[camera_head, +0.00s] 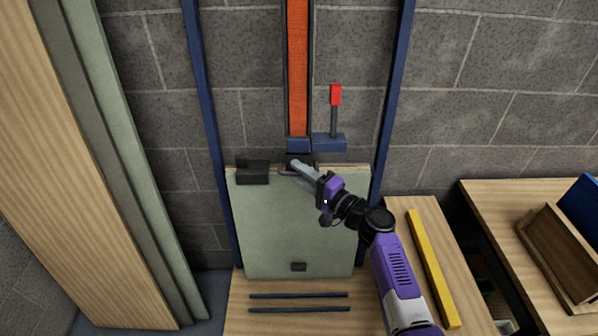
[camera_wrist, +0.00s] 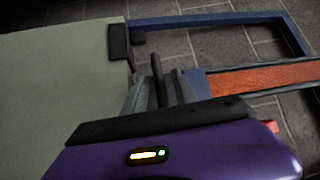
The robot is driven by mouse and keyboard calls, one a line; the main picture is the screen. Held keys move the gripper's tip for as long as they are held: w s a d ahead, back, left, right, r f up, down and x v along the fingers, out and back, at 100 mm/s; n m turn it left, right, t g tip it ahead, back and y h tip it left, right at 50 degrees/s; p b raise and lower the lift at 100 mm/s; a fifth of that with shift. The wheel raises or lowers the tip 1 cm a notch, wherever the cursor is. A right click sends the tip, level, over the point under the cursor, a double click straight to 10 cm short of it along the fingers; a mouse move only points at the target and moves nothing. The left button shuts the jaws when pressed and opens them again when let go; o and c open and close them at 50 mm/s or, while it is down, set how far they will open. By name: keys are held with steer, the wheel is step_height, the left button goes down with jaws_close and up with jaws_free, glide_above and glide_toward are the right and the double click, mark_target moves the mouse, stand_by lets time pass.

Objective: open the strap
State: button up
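The orange strap (camera_head: 298,65) runs down the wall in the head view and ends at a blue block (camera_head: 327,143) above a grey-green panel (camera_head: 300,225). A lever with a red grip (camera_head: 335,95) stands up from the block's right side. The strap lies at the right in the wrist view (camera_wrist: 250,78). My gripper (camera_head: 294,168) is at the panel's top edge, just below the strap's lower end, by a dark fitting. In the wrist view its fingers (camera_wrist: 168,85) look apart, with dark bars between them. Contact with the fitting cannot be told.
Blue posts (camera_head: 204,110) (camera_head: 397,90) stand on both sides of the panel. A black clip (camera_head: 252,172) sits at its top left. Tall boards (camera_head: 85,130) lean at the left. A yellow bar (camera_head: 433,268) lies on a wooden top at the right.

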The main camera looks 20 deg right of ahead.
steer(key=shift+w+a, duration=0.1)
jaws_close()
stand_by(1.4)
